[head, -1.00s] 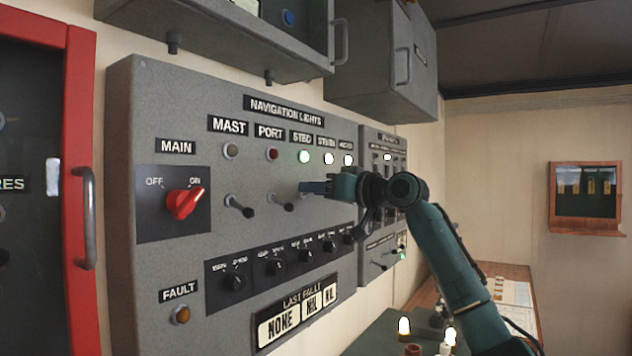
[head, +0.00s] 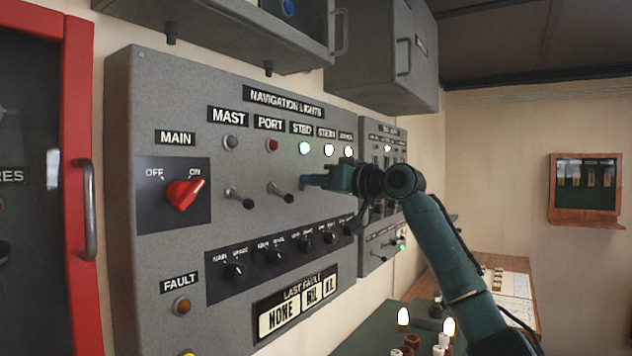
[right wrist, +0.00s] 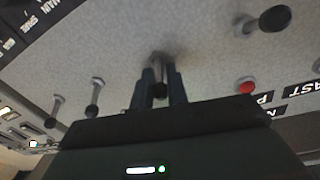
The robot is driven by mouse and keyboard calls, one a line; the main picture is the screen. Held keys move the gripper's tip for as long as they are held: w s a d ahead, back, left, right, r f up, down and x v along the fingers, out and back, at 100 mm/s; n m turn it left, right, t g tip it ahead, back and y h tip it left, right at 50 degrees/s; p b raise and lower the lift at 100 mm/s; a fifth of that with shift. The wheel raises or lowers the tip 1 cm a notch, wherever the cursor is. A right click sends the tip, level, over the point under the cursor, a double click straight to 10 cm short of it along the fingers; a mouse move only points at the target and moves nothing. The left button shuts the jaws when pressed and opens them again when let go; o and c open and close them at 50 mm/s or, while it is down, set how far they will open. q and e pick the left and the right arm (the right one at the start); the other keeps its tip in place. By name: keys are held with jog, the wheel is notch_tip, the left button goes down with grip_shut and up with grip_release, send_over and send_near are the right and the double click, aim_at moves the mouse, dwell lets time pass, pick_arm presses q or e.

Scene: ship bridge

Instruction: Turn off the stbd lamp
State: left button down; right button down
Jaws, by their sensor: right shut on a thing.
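My right gripper (head: 310,181) is at the panel below this lamp, in the row of toggle levers. In the right wrist view the gripper (right wrist: 160,88) is shut on the stbd toggle lever (right wrist: 159,72), whose base shows just beyond the fingertips. The fingers hide most of this lever in the head view. Which way it is tipped is hard to tell. My left gripper is not in view.
The port toggle lever (head: 280,192) and mast toggle lever (head: 240,198) stick out to the left of the gripper. More levers show beyond it in the wrist view. The red main switch (head: 185,194) points to ON. Rotary knobs (head: 277,257) sit below. Grey boxes (head: 375,60) overhang the panel.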

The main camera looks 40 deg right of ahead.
jog(key=shift+f+t+b, duration=0.4)
jog(key=shift+b, duration=0.5)
jog(key=f+t+b, duration=0.1)
jog(key=t+b, duration=0.1)
jog(key=b, duration=0.2)
jog(key=f+t+y+b, duration=0.1)
jog(key=t+b, duration=0.1)
jog(key=b, duration=0.2)
jog(key=shift+m+t, duration=0.3)
jog(key=shift+t, duration=0.1)
pick_arm(q)
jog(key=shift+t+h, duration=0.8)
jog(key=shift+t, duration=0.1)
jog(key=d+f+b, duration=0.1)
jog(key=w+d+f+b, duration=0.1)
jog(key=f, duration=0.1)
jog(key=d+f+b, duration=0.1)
jog(key=b, duration=0.1)
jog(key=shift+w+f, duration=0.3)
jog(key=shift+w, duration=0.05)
pick_arm(e)
jog(key=t, duration=0.2)
jog(key=shift+t, duration=0.3)
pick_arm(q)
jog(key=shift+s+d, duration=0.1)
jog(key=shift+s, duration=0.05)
pick_arm(e)
jog(key=c, duration=1.4)
grip_release()
jog(key=shift+r, duration=0.1)
